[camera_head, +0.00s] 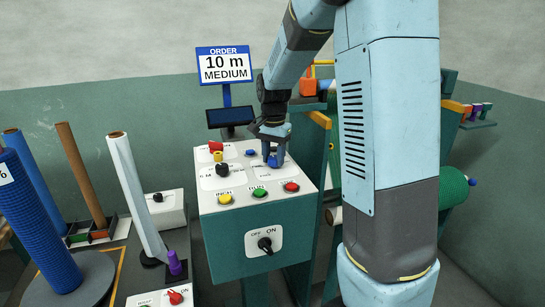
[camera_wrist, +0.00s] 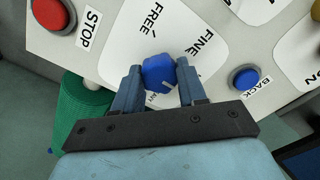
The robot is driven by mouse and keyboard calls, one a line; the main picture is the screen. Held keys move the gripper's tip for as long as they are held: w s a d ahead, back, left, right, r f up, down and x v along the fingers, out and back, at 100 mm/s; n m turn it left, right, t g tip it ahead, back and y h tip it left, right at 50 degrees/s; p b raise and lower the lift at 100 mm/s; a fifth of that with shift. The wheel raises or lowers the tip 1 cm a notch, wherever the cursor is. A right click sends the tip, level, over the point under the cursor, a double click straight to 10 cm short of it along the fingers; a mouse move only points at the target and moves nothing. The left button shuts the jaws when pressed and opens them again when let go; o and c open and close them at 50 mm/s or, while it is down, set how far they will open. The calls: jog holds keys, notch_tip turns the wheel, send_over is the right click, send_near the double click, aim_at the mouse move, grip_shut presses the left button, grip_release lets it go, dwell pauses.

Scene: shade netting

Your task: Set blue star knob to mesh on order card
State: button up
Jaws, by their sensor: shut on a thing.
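The blue star knob (camera_wrist: 158,72) sits on a white plate (camera_wrist: 150,38) on the sloping control panel. My gripper (camera_head: 273,148) reaches down from above and is shut on the knob, one finger on each side in the wrist view. The plate reads FREE and FINE beyond the knob; a third label near the fingers is mostly hidden. The order card (camera_head: 225,66) stands behind the panel and reads ORDER, 10 m, MEDIUM.
Around the knob are a blue BACK button (camera_wrist: 245,77), a red STOP button (camera_wrist: 52,14), a black knob (camera_head: 223,169), a red knob (camera_head: 215,146), and yellow (camera_head: 225,199) and green (camera_head: 259,192) buttons. A black OFF/ON switch (camera_head: 265,244) is on the front. Rolls stand at left.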

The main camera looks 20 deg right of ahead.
aim_at(273, 157)
jog(key=o, duration=1.1)
jog(key=shift+c, duration=0.2)
jog(key=shift+r, duration=0.1)
notch_tip(273, 157, up, 14)
jog(key=shift+f, duration=0.2)
jog(key=s+n+t, duration=0.5)
jog(key=s+n, duration=0.4)
jog(key=s, duration=1.9)
jog(key=shift+f+t, duration=0.3)
jog(key=shift+f, duration=0.05)
